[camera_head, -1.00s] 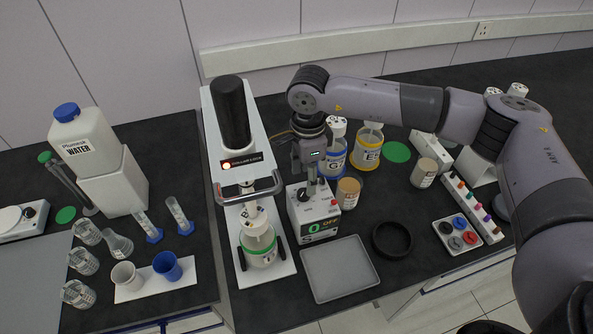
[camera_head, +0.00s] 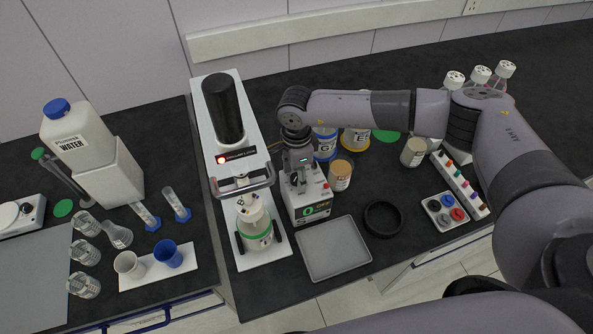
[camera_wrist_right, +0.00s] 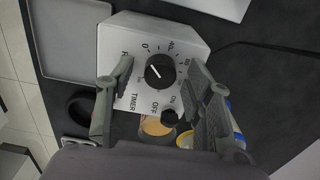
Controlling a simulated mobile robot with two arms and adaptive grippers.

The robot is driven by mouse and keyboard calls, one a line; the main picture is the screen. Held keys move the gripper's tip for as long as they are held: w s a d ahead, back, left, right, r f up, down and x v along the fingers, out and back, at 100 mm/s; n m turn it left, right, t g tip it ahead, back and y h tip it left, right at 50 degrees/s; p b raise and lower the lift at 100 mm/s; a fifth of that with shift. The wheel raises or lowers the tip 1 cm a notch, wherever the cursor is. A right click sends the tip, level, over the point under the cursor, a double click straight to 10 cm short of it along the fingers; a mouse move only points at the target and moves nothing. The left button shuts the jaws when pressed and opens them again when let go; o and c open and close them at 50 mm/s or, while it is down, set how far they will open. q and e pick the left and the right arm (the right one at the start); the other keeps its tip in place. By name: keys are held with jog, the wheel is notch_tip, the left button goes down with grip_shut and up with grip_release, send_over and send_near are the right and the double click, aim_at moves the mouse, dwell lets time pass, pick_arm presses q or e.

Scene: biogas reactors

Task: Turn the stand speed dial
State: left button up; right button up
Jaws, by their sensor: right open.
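The control box (camera_head: 311,205) is white with a dark front reading "0 OFF" and stands right of the tall white stand (camera_head: 232,125). In the right wrist view its top face (camera_wrist_right: 185,30) carries a round black dial (camera_wrist_right: 160,71) with a white pointer line and a printed scale. A smaller black knob (camera_wrist_right: 169,116) sits by the ON/OFF marks. My right gripper (camera_head: 298,180) is over the box; in the wrist view its open fingers (camera_wrist_right: 158,73) are on either side of the dial, apart from it as far as I can see. My left gripper is not in view.
A grey tray (camera_head: 336,272) and a black ring (camera_head: 383,203) lie in front of and right of the box. A beige-lidded jar (camera_head: 341,174) stands close to its right. The stand's metal handle (camera_head: 243,186) is close on the left.

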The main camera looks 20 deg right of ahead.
jog(key=shift+c, duration=1.1)
grip_shut()
jog(key=shift+f+m+b, duration=0.2)
jog(key=shift+m+b, duration=0.6)
jog(key=shift+b, duration=0.3)
jog(key=m+b, duration=0.9)
jog(key=b, duration=0.1)
jog(key=shift+m, duration=0.3)
pick_arm(q)
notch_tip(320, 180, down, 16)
jog(key=b, duration=0.3)
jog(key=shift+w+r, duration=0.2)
pick_arm(e)
jog(key=m, duration=0.4)
jog(key=shift+r+m, duration=0.2)
jog(key=shift+m, duration=0.1)
pick_arm(q)
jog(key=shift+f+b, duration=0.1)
jog(key=shift+b, duration=0.2)
pick_arm(e)
jog(key=shift+o, duration=1.1)
grip_release()
